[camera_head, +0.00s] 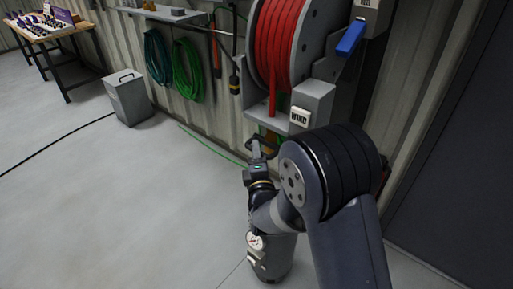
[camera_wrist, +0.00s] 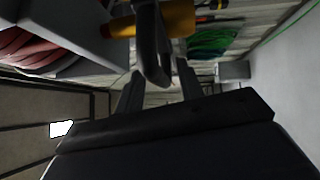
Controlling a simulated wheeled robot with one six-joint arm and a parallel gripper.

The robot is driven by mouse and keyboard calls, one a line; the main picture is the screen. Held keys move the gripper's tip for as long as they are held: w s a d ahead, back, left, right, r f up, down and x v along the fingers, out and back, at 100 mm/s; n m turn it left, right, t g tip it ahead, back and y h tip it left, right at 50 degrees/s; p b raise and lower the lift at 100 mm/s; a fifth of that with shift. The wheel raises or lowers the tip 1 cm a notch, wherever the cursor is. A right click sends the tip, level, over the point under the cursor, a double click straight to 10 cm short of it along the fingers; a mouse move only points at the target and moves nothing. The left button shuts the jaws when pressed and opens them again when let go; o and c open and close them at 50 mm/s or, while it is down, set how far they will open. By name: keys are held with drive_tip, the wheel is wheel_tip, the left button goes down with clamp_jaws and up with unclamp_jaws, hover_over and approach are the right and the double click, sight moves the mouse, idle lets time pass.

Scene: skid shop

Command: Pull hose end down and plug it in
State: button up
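A reel of red hose (camera_head: 278,45) is mounted on the wall, with a length of hose hanging down its front. In the wrist view the red hose (camera_wrist: 35,48) is at the upper left. Below the reel is a hose end with an orange-yellow body (camera_wrist: 168,22) and a dark loop-shaped handle (camera_wrist: 150,50). My gripper (camera_head: 258,150) is just below the reel. In the wrist view my gripper (camera_wrist: 160,88) has its fingers apart, with the loop's lower end showing between them; contact cannot be told. A grey cylinder (camera_head: 276,262) with a round gauge (camera_head: 255,242) and fitting stands below, partly hidden by my arm.
A box marked WIND (camera_head: 307,108) and a blue lever (camera_head: 351,38) are beside the reel. Green hose coils (camera_head: 187,70) and tools hang on the wall to the left. A grey bin (camera_head: 129,97) and a workbench (camera_head: 55,33) stand farther left. The floor at left is mostly clear.

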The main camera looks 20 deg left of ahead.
drive_tip(key=shift+w+a, duration=0.2)
drive_tip(key=shift+w, duration=0.35)
drive_tip(key=shift+c, duration=0.5)
clamp_jaws()
